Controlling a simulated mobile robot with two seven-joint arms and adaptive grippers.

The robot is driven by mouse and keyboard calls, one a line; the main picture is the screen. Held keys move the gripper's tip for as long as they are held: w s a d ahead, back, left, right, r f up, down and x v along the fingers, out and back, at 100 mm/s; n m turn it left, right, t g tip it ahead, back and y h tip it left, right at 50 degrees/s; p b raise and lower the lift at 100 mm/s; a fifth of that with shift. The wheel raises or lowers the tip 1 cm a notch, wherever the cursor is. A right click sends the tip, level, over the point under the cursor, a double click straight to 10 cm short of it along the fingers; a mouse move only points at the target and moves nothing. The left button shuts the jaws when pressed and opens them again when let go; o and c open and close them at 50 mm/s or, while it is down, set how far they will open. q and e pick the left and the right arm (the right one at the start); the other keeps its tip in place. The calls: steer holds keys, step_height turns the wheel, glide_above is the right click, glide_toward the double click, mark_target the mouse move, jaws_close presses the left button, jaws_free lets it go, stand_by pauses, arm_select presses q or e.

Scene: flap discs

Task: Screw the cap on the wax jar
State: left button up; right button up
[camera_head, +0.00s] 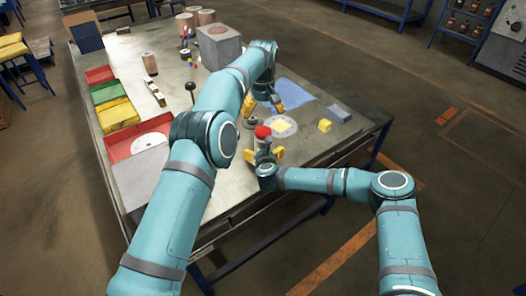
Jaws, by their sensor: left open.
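A small pale jar (261,143) with a red cap-like top (262,131) stands near the table's front right part. Whether the red cap is seated or screwed down cannot be told. My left gripper (265,105) hangs from above just behind the jar, its yellow-tipped fingers apart and empty. My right gripper (265,156) is low at the near side of the jar, with yellow fingertips to its left and right. Whether those fingers touch the jar is too small to tell, and the gripper partly hides the jar's lower part.
The jar stands on a grey table (220,190). Nearby are a pale disc (284,127), a yellow block (325,125), a grey block (339,113) and a blue cloth (292,92). Red, green and yellow bins (118,115) line the left side. A grey box (218,47) stands behind.

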mark_target(263, 131)
jaws_close()
stand_by(0.4)
arm_select(q)
steer(key=shift+f, duration=4.05)
steer(key=shift+c, duration=0.4)
steer(key=c, duration=1.2)
steer(key=m, duration=0.4)
steer(key=o, duration=1.2)
